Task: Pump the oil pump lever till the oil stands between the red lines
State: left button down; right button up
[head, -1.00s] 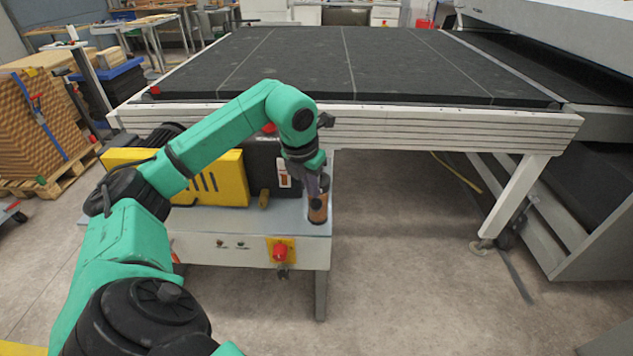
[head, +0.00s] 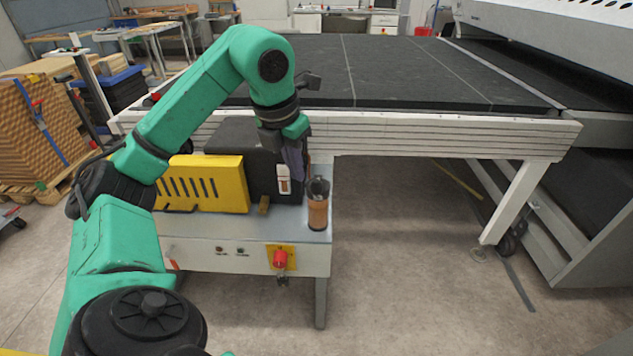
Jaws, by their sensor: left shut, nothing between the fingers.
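The oil unit is a black housing (head: 262,182) with a yellow cover (head: 222,185) on the grey cabinet under the conveyor table. A small white-framed gauge (head: 283,172) on its right front shows an orange-brown patch low down; red lines are too small to make out. I cannot make out a pump lever for sure; part of the unit's top is behind my arm. My left gripper (head: 299,172) points down in front of the housing's right end, just right of the gauge, shut and empty. My right gripper is not in view.
An orange-brown container with a dark top (head: 318,207) stands at the cabinet's right end, just right of my gripper. A red knob on a yellow plate (head: 281,258) is on the cabinet front (head: 205,262). The conveyor table (head: 440,135) overhangs behind. The floor at right is clear.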

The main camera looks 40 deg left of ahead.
pick_arm(q)
jog(key=p+v, duration=0.1)
jog(key=v, duration=0.3)
jog(key=shift+s+r+p, duration=0.1)
jog(key=shift+r+p, duration=0.2)
jog(key=shift+p, duration=0.05)
dwell(0.6)
